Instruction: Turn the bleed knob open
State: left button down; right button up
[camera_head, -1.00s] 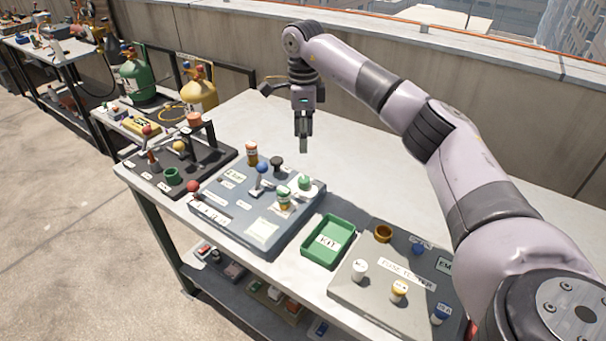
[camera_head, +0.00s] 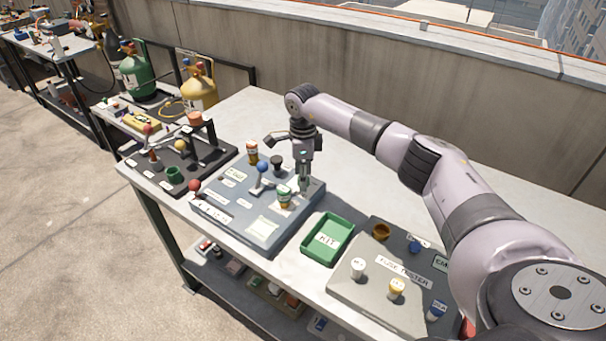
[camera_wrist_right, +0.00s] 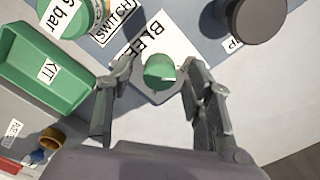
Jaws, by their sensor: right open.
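My right gripper (camera_wrist_right: 153,95) is open, with one finger on each side of the knob and gaps between. In the head view my right gripper (camera_head: 303,186) points down over the blue-grey panel (camera_head: 232,230) and hides the knob. I cannot tell whether the fingers touch it. My left gripper is not in view.
A green and white gauge (camera_head: 284,196) stands close beside the gripper. A black knob (camera_head: 277,163) and a blue-topped lever (camera_head: 262,169) are nearby. A green KIT tray (camera_head: 329,239) lies to the right. The table behind the panel is clear.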

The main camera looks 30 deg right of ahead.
jog(key=shift+c, duration=0.4)
grip_shut()
jog(key=m, duration=0.4)
jog(key=shift+m, duration=0.4)
jog(key=m, duration=0.4)
jog(key=shift+r+m+p, duration=0.1)
jog(key=shift+m+p, duration=0.2)
jog(key=shift+p, duration=0.05)
jog(key=m+p, duration=0.1)
jog(key=m, duration=0.3)
jog(key=shift+w+d+m+p, duration=0.1)
jog(key=shift+m+p, duration=0.3)
jog(key=shift+m, duration=1.8)
